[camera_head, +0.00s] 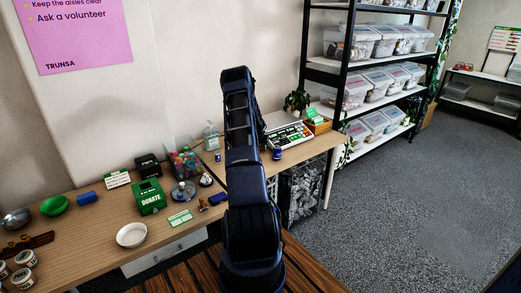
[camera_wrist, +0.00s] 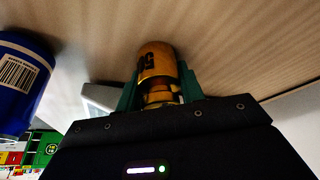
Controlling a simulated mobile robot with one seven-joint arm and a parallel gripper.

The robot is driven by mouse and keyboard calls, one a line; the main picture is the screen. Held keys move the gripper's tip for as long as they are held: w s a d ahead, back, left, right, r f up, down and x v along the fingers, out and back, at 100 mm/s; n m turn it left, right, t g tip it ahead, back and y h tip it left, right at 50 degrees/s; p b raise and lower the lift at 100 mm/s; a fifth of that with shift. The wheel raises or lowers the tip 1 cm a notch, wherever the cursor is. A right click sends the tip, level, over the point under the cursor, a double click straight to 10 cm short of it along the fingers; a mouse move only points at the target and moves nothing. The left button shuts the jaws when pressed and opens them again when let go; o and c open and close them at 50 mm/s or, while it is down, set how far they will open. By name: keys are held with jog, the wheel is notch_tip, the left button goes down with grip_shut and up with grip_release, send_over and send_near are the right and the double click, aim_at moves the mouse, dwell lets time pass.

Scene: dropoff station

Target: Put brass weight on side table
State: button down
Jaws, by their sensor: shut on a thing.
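The brass weight (camera_wrist: 157,62) shows in the wrist view as a shiny golden cylinder with a narrower neck. My gripper (camera_wrist: 160,88) is shut on it, with a green finger on each side of the neck. A pale wood surface lies close to the weight; I cannot tell whether they touch. In the head view my arm reaches over the right-hand wooden table (camera_head: 318,148), which looks like the side table. My gripper and the weight are hidden behind the arm there.
A blue can (camera_wrist: 20,85) is left of my gripper in the wrist view. The left desk (camera_head: 85,235) holds a donation box (camera_head: 150,197) and a bowl (camera_head: 131,235).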

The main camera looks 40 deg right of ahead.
jog(key=shift+r, duration=0.1)
notch_tip(320, 180, up, 20)
dwell(0.5)
